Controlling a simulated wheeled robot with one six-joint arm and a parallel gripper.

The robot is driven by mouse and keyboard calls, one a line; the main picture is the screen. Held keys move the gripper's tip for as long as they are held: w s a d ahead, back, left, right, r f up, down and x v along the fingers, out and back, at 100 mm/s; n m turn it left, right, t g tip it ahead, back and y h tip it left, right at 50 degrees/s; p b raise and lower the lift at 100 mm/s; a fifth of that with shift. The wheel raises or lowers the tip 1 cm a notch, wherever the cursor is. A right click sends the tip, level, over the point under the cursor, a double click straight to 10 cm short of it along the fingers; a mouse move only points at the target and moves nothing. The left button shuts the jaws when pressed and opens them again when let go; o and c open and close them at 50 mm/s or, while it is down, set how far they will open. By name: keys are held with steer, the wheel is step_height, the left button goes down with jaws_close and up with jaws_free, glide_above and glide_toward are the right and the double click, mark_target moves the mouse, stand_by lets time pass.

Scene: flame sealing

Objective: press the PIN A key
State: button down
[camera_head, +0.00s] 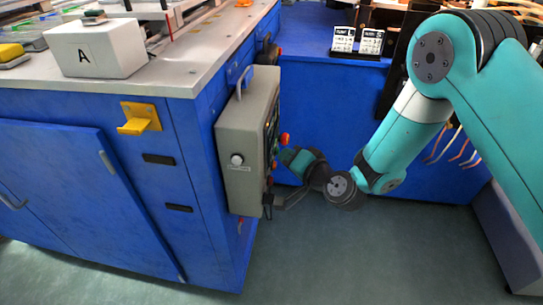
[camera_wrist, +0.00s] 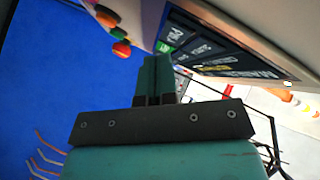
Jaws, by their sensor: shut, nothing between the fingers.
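The control panel (camera_wrist: 235,50) shows in the wrist view at a steep slant, with a row of labelled keys on a dark face. The lettering is too slanted to say surely which is the PIN A key. A green key (camera_wrist: 163,47) lies just beyond my fingertips. My gripper (camera_wrist: 158,62) is shut and empty, close to the panel face; contact cannot be told. In the head view the panel is the side face of a grey box (camera_head: 242,150); its keys are turned away. The end of my arm is beside that face, its fingertips hard to make out.
A red knob (camera_head: 284,139) sticks out from the panel; it also shows in the wrist view (camera_wrist: 121,49), left of my fingers. The blue cabinet (camera_head: 90,190) carries the box. A white block marked A (camera_head: 108,48) stands on its top. Open floor (camera_head: 340,260) lies below my arm.

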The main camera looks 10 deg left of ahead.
steer(key=shift+a+p, duration=0.35)
steer(key=shift+p, duration=0.05)
steer(key=shift+a+p, duration=0.35)
steer(key=shift+p, duration=0.15)
stand_by(0.6)
steer(key=shift+d+b, duration=0.15)
steer(key=shift+b, duration=0.15)
steer(key=shift+d+b, duration=0.65)
steer(key=shift+b, duration=0.4)
